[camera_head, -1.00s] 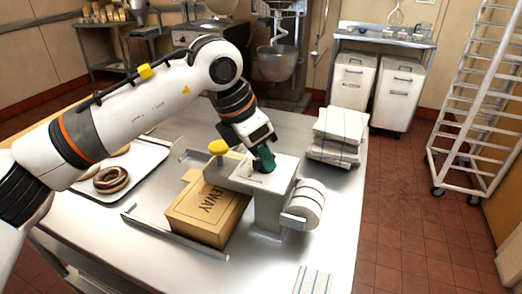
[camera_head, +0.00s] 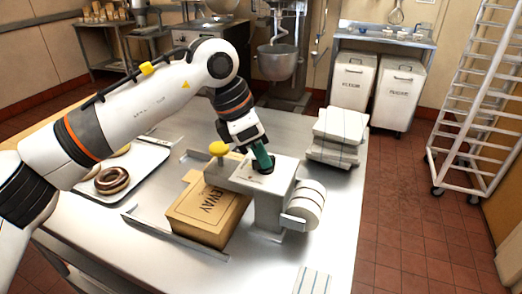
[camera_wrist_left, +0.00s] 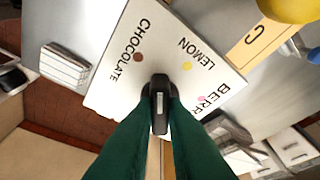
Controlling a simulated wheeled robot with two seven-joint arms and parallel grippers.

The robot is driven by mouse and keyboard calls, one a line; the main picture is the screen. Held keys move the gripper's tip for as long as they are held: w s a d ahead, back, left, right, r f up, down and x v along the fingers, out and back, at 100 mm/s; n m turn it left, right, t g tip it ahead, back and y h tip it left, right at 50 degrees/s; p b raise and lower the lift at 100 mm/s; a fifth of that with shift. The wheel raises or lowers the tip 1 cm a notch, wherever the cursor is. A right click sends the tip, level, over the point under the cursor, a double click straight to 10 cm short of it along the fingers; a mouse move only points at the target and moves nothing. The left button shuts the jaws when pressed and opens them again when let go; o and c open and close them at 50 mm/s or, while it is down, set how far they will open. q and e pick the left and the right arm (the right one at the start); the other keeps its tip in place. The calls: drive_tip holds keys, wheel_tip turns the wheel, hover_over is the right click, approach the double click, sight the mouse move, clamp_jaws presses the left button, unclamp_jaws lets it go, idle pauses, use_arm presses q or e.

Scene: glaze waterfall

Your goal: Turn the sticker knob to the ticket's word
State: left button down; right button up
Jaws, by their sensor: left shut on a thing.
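The sticker machine (camera_head: 235,178) is a grey metal box on a post on the steel table (camera_head: 328,215), with a yellow round knob (camera_head: 219,148) on top and a white roll (camera_head: 306,205) at its side. My left gripper (camera_head: 264,166) points down at its top and hides the black sticker knob in the head view. In the left wrist view the green fingers are shut on the black knob (camera_wrist_left: 160,108). Around it are CHOCOLATE with a brown dot, LEMON with a yellow dot and BERRY, partly covered, with a pink dot. I cannot make out a ticket. My right gripper is not seen.
A cardboard box (camera_head: 205,212) stands under the machine, beside a metal rail (camera_head: 172,238). Stacked striped cloths (camera_head: 337,135) lie behind right.

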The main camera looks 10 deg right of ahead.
use_arm(q)
drive_tip(key=m, duration=0.1)
drive_tip(key=m+g+p, duration=0.1)
drive_tip(key=m, duration=0.1)
drive_tip(key=m+p, duration=0.1)
drive_tip(key=shift+w+r+m+g, duration=0.2)
drive_tip(key=shift+w+m+g, duration=0.1)
drive_tip(key=shift+g, duration=0.1)
drive_tip(key=m+p, duration=0.1)
drive_tip(key=m+g, duration=0.1)
drive_tip(key=m, duration=0.1)
drive_tip(key=shift+w+d+m+y+p, duration=0.1)
drive_tip(key=shift+d+m+y+p, duration=0.05)
drive_tip(key=shift+m+y+p, duration=0.2)
drive_tip(key=m+y+p, duration=0.1)
drive_tip(key=m, duration=0.1)
drive_tip(key=m+g+p, duration=0.1)
drive_tip(key=m, duration=0.1)
drive_tip(key=shift+w+d+m+y, duration=0.1)
drive_tip(key=shift+d+m+y, duration=0.15)
drive_tip(key=shift+y, duration=0.1)
drive_tip(key=m+y+p, duration=0.1)
drive_tip(key=m+p, duration=0.1)
drive_tip(key=m, duration=0.2)
drive_tip(key=shift+g, duration=0.4)
drive_tip(key=shift+w+f+y, duration=0.1)
drive_tip(key=shift+y, duration=0.2)
drive_tip(key=c, duration=1.5)
unclamp_jaws()
drive_tip(key=shift+o, duration=0.2)
